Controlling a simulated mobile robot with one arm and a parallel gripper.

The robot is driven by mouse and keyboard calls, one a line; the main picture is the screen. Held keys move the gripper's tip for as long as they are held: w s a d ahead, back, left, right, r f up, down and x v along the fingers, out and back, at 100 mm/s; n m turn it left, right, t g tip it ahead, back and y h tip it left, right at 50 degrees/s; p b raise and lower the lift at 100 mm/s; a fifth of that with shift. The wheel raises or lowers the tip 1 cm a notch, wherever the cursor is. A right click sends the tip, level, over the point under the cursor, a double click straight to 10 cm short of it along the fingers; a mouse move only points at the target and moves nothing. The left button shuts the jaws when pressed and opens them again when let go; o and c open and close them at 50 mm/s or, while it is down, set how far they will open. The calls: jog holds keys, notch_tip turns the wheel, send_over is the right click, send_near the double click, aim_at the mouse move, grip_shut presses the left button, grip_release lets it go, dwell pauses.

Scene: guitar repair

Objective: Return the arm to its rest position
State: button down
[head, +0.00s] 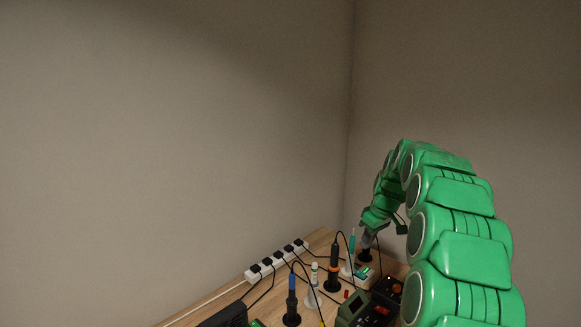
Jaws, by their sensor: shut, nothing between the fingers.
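My green arm reaches down over the wooden table, and my gripper (366,241) is shut and empty at its far right part. It is small in the view and partly hidden by my arm. A small white tube with a green mark (314,273) stands upright on a white base to the left of my gripper; it may be the glue, but I cannot read it. No glue switch can be made out. A white power strip (276,262) with several black plugs lies along the table's back left edge.
A blue-topped black tool (292,296) and an orange-and-black tool (333,268) stand upright in holders with cables. A dark box with a red display (379,311) is at the front right. Cables cross the table. Walls stand behind it.

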jog(key=s+a+r+m+g, duration=0.1)
jog(key=s+a+r, duration=0.2)
jog(key=s, duration=0.6)
jog(key=s+a+r+m, duration=0.1)
jog(key=s+a+r, duration=0.2)
jog(key=s, duration=0.6)
jog(key=s+a+r+m+g, duration=0.1)
jog(key=s+a+r, duration=0.2)
jog(key=s, duration=0.6)
jog(key=s+f+m+h, duration=0.1)
jog(key=s+m, duration=0.1)
jog(key=s, duration=1.2)
jog(key=s+f+m+g+h, duration=0.1)
jog(key=s+f+m, duration=0.1)
jog(key=s, duration=1.2)
jog(key=shift+d+m, duration=0.15)
jog(key=shift+m, duration=0.25)
jog(key=shift+s, duration=0.1)
